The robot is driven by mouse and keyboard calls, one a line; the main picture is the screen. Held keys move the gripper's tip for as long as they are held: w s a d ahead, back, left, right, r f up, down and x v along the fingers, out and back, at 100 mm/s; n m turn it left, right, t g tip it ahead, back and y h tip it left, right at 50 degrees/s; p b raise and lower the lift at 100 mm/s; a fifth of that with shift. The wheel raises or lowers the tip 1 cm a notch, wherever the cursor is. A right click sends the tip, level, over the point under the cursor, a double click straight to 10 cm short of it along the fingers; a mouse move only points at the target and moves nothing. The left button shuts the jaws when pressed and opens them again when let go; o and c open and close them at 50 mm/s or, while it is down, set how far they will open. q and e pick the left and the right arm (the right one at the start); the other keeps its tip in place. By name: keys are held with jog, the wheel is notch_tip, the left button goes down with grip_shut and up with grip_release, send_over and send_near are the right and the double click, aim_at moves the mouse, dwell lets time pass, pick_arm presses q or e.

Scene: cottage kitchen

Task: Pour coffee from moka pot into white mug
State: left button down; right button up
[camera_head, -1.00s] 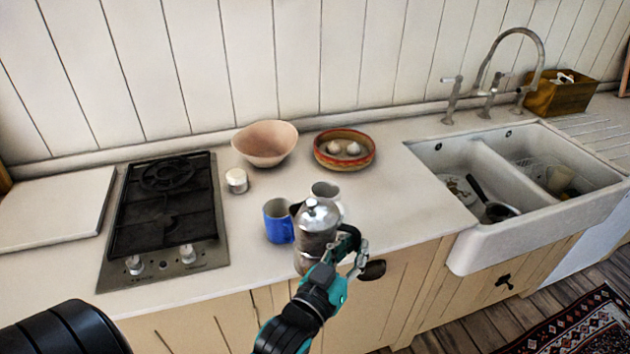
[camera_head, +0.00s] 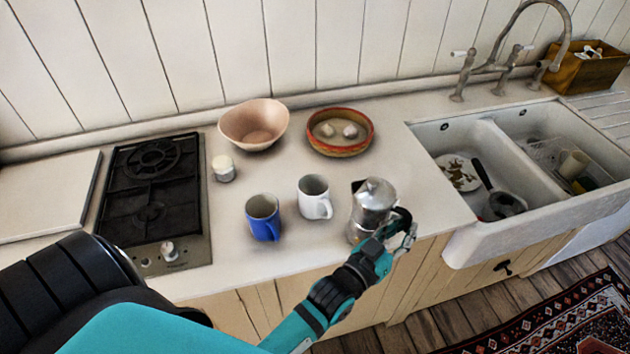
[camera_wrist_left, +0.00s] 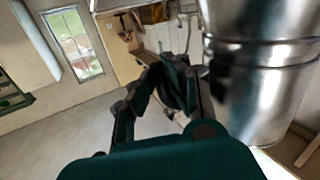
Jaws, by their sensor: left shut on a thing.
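The silver moka pot (camera_head: 372,205) is upright at the counter's front edge, right of the white mug. My left gripper (camera_head: 401,236) is shut on its black handle, on the pot's front right side. In the left wrist view the pot's metal body (camera_wrist_left: 262,75) fills the right side, beside my gripper's fingers (camera_wrist_left: 165,85). The white mug (camera_head: 314,198) stands upright on the counter, handle to the right; its inside is partly visible. I cannot tell whether the pot's base touches the counter. My right gripper is not in view.
A blue mug (camera_head: 263,217) stands just left of the white mug. Behind are a white jar (camera_head: 223,169), a pink bowl (camera_head: 253,125) and a red-rimmed dish (camera_head: 340,148). A stove (camera_head: 150,195) lies left, a double sink (camera_head: 462,135) right.

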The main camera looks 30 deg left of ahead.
pick_arm(q)
jog(key=shift+a+r, duration=0.1)
jog(key=shift+r, duration=0.15)
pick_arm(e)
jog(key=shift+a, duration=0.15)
